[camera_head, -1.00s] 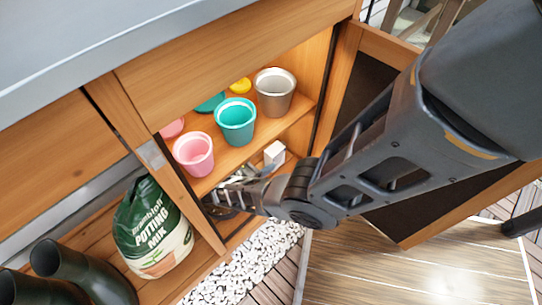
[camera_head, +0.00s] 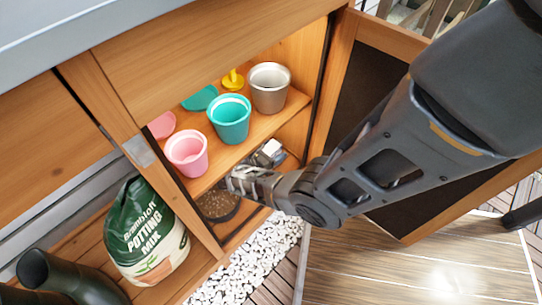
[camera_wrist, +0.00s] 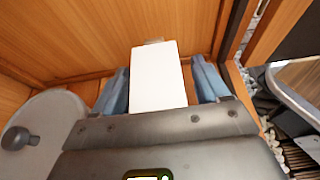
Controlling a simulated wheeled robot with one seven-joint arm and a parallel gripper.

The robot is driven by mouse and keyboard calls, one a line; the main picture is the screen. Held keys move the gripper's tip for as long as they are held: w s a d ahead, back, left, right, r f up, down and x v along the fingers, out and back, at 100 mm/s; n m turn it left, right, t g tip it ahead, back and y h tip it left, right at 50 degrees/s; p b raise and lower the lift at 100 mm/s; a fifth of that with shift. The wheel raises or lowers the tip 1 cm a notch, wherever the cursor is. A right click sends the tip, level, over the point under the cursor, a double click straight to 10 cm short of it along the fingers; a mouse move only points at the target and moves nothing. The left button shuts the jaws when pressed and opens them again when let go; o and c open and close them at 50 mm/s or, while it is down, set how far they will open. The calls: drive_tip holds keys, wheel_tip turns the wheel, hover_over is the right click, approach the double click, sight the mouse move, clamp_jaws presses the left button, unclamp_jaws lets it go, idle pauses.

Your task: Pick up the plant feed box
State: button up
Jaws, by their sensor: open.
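The plant feed box, a plain white box (camera_wrist: 158,75), stands in the middle of the wrist view, inside the cabinet. My gripper (camera_wrist: 161,88) is open, with one bluish finger on each side of the box. Narrow gaps seem to show between the fingers and the box; contact cannot be made out. In the head view my gripper reaches into the lower compartment. A small part of the white box (camera_head: 271,148) shows there, and the arm and gripper hide most of the rest.
The shelf above (camera_head: 252,142) holds a pink pot (camera_head: 187,152), a teal pot (camera_head: 230,119) and a metal pot (camera_head: 269,88). A dark bowl of brown material (camera_head: 217,206) sits below. White gravel (camera_head: 245,262) lies in front.

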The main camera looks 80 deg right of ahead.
sight(278, 141)
drive_tip(key=shift+c, duration=0.2)
drive_tip(key=c, duration=1.1)
drive_tip(key=shift+r, duration=0.1)
drive_tip(key=shift+c, duration=0.2)
drive_tip(key=shift+r+p, duration=0.45)
wheel_tip(278, 141, up, 3)
drive_tip(key=shift+f+p, duration=0.1)
drive_tip(key=shift+p, duration=1.1)
drive_tip(key=s+a+p, duration=0.2)
drive_tip(key=s+a, duration=0.2)
drive_tip(key=a, duration=0.4)
drive_tip(key=s+a+p, duration=0.2)
drive_tip(key=s+a, duration=0.2)
drive_tip(key=a, duration=0.4)
drive_tip(key=shift+f, duration=0.2)
